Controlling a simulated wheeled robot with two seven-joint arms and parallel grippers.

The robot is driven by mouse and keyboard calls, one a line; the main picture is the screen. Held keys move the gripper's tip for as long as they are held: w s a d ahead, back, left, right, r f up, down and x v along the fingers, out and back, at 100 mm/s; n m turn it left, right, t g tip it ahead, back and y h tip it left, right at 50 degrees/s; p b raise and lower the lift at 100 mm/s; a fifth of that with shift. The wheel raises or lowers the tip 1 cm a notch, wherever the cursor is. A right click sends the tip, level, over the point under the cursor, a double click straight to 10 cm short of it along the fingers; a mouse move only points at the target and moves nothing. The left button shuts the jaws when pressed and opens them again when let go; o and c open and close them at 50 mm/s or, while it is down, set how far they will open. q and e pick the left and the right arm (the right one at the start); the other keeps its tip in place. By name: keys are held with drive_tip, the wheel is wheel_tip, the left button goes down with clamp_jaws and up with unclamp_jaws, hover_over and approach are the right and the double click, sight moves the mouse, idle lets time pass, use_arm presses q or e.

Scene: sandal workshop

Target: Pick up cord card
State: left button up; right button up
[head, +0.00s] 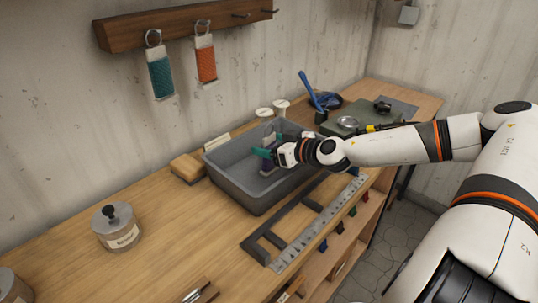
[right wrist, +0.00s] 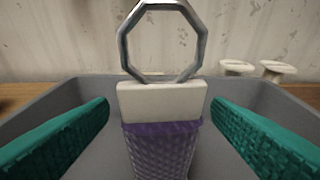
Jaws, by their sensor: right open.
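A cord card wound with purple cord (right wrist: 162,150), with a white top band and a metal ring, stands upright in the grey bin. In the head view the card (head: 269,168) is partly hidden by my right gripper (head: 266,153). In the right wrist view the teal fingers of my right gripper (right wrist: 160,130) are open, one on each side of the card, with gaps between. Two more cord cards, one teal (head: 161,77) and one orange (head: 206,64), hang by rings from the wall rack. My left gripper is not in view.
The grey bin (head: 225,177) has raised walls around my right gripper. White spools (head: 281,106) stand behind it, and a wooden block (head: 187,168) lies to its left. A lidded jar (head: 117,228) and a metal ruler (head: 320,222) are on the bench. The wooden peg rack (head: 180,27) is on the wall.

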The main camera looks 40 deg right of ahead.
drive_tip(key=shift+w+f, duration=0.3)
drive_tip(key=shift+w, duration=0.05)
drive_tip(key=shift+w+d+r+p, duration=0.15)
drive_tip(key=shift+w+r+p, duration=0.05)
drive_tip(key=shift+p, duration=0.15)
drive_tip(key=shift+w+d+p, duration=0.1)
drive_tip(key=shift+w+p, duration=0.1)
drive_tip(key=shift+p, duration=0.1)
drive_tip(key=shift+w+f+p, duration=0.2)
drive_tip(key=shift+w+p, duration=0.2)
drive_tip(key=shift+w+a+f, duration=0.25)
drive_tip(key=shift+w, duration=0.05)
